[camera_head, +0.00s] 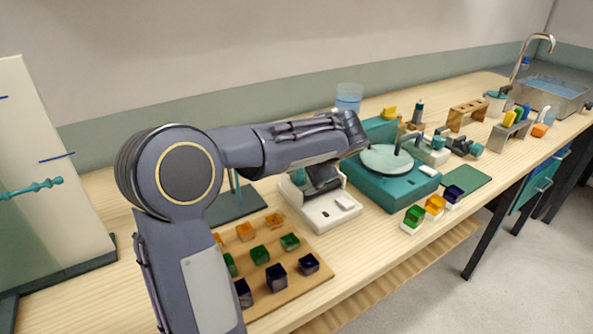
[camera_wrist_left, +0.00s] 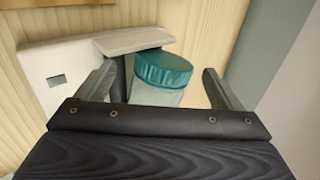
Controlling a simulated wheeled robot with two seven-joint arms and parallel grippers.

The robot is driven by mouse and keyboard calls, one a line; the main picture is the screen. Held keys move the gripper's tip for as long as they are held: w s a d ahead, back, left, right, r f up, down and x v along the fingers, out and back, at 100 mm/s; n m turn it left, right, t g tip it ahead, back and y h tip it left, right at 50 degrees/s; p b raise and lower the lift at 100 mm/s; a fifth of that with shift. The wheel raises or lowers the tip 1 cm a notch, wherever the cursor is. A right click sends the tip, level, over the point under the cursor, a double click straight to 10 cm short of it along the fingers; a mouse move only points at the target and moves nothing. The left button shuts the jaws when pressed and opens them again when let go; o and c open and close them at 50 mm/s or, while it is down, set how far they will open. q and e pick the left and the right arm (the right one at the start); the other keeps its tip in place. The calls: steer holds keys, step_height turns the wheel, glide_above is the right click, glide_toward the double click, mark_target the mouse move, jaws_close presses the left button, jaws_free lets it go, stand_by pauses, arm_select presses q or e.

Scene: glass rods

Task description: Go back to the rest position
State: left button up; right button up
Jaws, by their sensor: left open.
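My left arm (camera_head: 190,200) comes in from the left and reaches over the bench. Its hand bends down at the white device (camera_head: 333,213), which also shows in the left wrist view (camera_wrist_left: 45,65). In that view my left gripper (camera_wrist_left: 158,85) is open, its two fingers spread wide. A clear jar with a teal lid (camera_wrist_left: 163,70) shows between the fingers, with a gap to the right finger. Whether it touches the left finger is unclear. My right gripper is not in view.
A wooden board (camera_head: 290,292) with coloured blocks lies close beside the arm. A teal machine (camera_head: 390,190) with a round plate stands right of the hand. Small coloured blocks (camera_head: 433,207) sit near the front edge. A sink (camera_head: 550,92) is far right.

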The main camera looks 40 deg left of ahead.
arm_select(q)
steer(key=v, duration=0.4)
steer(key=shift+s+r+p, duration=0.3)
steer(key=shift+p, duration=0.05)
steer(key=s+d+f+n+t+h+p, duration=0.1)
steer(key=s+d+h+p, duration=0.3)
steer(key=s+d, duration=0.6)
steer(key=s+d+n+t+h+p, duration=0.2)
steer(key=s+d+n+h+p, duration=0.2)
steer(key=s+d+h, duration=0.3)
steer(key=s+d, duration=0.3)
steer(key=s, duration=0.2)
steer(key=shift+f+h, duration=0.3)
steer(key=shift+f, duration=0.05)
